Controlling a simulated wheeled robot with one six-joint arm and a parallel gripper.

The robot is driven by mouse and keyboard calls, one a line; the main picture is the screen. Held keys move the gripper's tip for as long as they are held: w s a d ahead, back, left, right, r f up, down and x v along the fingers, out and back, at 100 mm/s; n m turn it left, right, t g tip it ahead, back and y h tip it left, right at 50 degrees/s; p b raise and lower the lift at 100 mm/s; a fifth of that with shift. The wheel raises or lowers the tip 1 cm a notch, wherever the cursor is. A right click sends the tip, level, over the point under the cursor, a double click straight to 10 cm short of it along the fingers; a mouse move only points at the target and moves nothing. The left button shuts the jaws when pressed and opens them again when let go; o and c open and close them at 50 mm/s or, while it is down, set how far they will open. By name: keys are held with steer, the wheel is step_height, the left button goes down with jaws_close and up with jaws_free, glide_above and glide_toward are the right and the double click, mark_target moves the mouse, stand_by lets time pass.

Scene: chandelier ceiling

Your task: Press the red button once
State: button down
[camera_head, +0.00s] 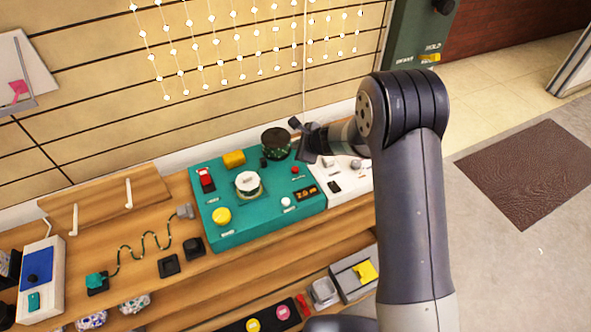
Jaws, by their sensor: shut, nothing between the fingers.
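A teal control panel (240,225) lies on the wooden bench. A small round red button (295,169) sits on its right part, above a small dark display. A larger red rocker-like control (206,180) sits at the panel's upper left. My gripper (303,138) is shut and empty, at the panel's back right edge. It is above the small red button in the picture and appears apart from it. My wrist covers part of the area behind the panel, and the fingertips are small and dark here.
The panel also bears a white round knob (248,183), a yellow button (221,216), a yellow block (234,159) and a dark cylinder (276,143). A white panel (345,181) adjoins it on the right. Strings of lights hang from the wall behind.

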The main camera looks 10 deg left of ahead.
mark_target(298, 171)
steer(key=shift+f+b, duration=3.35)
steer(key=shift+f, duration=0.6)
steer(key=shift+f, duration=0.15)
steer(key=shift+f+b, duration=0.3)
steer(key=shift+b, duration=0.3)
steer(key=shift+f+b, duration=0.45)
steer(key=shift+b, duration=0.1)
steer(key=shift+r, duration=0.1)
steer(key=shift+r+p, duration=0.7)
steer(key=shift+r, duration=0.1)
step_height(298, 171, up, 5)
steer(key=p, duration=0.4)
steer(key=shift+r, duration=0.1)
